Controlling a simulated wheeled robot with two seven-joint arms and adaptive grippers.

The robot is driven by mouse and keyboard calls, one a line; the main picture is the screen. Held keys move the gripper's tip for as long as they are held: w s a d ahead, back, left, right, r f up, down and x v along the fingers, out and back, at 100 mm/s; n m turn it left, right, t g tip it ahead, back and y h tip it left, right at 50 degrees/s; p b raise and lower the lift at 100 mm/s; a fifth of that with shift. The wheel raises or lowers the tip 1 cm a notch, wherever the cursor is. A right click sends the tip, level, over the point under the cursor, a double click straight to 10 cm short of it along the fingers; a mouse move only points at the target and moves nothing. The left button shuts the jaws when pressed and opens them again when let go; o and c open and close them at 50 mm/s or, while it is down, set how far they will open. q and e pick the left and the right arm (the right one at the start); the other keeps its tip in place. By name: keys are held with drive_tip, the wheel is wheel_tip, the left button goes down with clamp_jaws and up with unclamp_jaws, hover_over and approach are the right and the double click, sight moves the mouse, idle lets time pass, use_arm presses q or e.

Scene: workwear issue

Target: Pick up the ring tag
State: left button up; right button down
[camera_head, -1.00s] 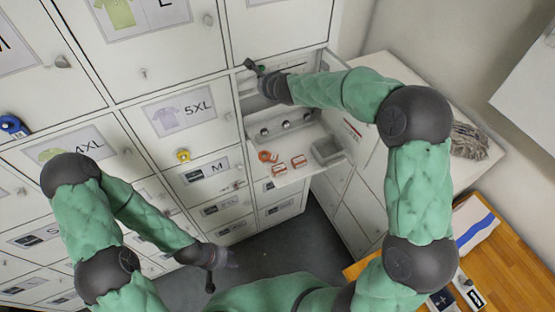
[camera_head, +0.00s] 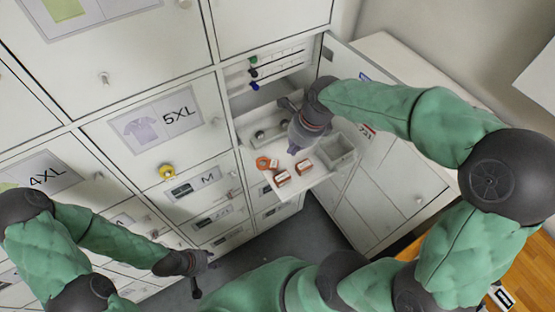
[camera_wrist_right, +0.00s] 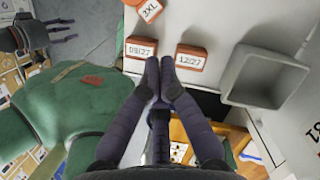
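The ring tag (camera_head: 263,162), an orange ring-like piece, lies on the white pull-out shelf at the left of two orange labelled blocks. In the right wrist view an orange piece marked 2XL (camera_wrist_right: 150,9), which looks like the tag, is cut off by the top edge. My right gripper (camera_head: 293,150) is over the shelf, to the right of the tag. Its fingers (camera_wrist_right: 160,62) are together with nothing between them, pointing at the gap between the blocks. My left gripper (camera_head: 204,280) is low at the left, away from the shelf, fingers apart and empty.
The blocks marked 09/27 (camera_wrist_right: 140,50) and 12/27 (camera_wrist_right: 190,57) sit close to my right fingertips. A grey open bin (camera_head: 335,153) is on their right. Locker doors (camera_head: 165,120) stand at the left. An open door (camera_head: 375,155) stands at the right.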

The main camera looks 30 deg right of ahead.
sight(287, 165)
drive_tip(key=x, duration=1)
drive_tip(key=shift+s+d+f, duration=0.15)
drive_tip(key=shift+s+d, duration=0.1)
drive_tip(key=shift+s, duration=0.1)
